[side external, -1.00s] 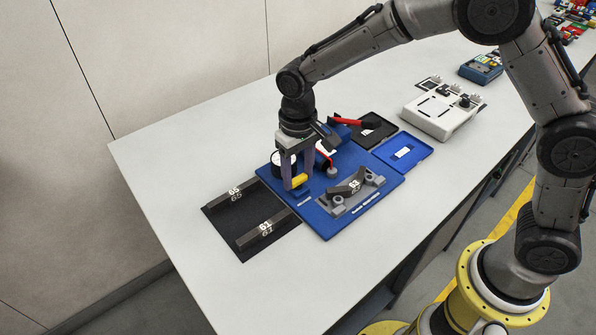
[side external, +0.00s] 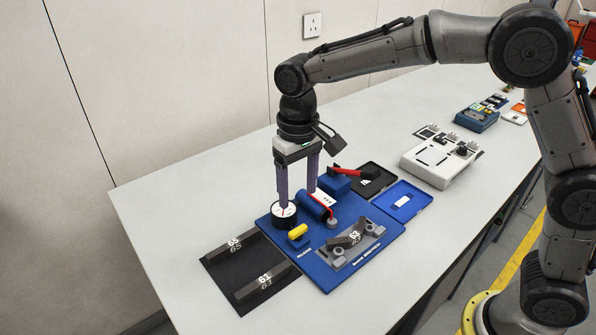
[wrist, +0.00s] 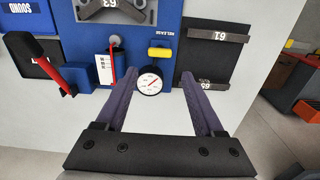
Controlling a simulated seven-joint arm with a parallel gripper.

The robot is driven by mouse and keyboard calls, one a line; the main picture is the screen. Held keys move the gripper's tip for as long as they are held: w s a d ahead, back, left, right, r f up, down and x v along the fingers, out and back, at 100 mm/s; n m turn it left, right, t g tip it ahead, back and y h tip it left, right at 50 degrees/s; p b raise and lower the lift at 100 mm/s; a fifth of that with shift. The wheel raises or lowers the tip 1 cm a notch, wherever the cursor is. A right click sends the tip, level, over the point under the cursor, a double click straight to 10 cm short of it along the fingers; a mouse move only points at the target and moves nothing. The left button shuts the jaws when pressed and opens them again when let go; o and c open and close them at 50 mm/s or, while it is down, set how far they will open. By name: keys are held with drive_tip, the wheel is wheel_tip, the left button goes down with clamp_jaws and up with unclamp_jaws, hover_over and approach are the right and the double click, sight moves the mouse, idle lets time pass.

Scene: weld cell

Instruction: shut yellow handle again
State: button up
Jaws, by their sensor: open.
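The yellow handle (side external: 298,231) sits on a small blue mount near the left front of the blue board (side external: 360,219). In the wrist view the yellow handle (wrist: 160,53) lies crosswise next to the word RELEASE, just beyond the round gauge. My gripper (side external: 298,203) is open and empty above the board's back edge, near the gauge and apart from the handle. In the wrist view its fingers (wrist: 167,87) stand wide apart, with the white-faced gauge (wrist: 149,84) showing between them. The gauge also shows in the side view (side external: 284,212), partly behind a finger.
A dark mat (side external: 240,262) with bars marked 65 and 61 lies left of the board. Bar 63 (side external: 352,239) rests in a grey fixture. A red lever (side external: 348,171) and a blue cylinder (side external: 314,205) stand close by. A white box (side external: 440,160) stands farther right.

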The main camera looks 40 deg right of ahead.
drive_tip(key=shift+r, duration=2.05)
drive_tip(key=s+d+r+m+t, duration=0.2)
drive_tip(key=s+d+r+t, duration=0.2)
drive_tip(key=s+d+r, duration=0.75)
drive_tip(key=s+d+f+n, duration=0.1)
drive_tip(key=s+d+f, duration=0.1)
drive_tip(key=s+f, duration=0.2)
drive_tip(key=s+d+f+n+t, duration=0.1)
drive_tip(key=s+f, duration=0.4)
drive_tip(key=s, duration=0.4)
drive_tip(key=shift+s+d+f+t, duration=0.25)
drive_tip(key=shift+s+d+t, duration=0.05)
drive_tip(key=shift+s+d, duration=0.1)
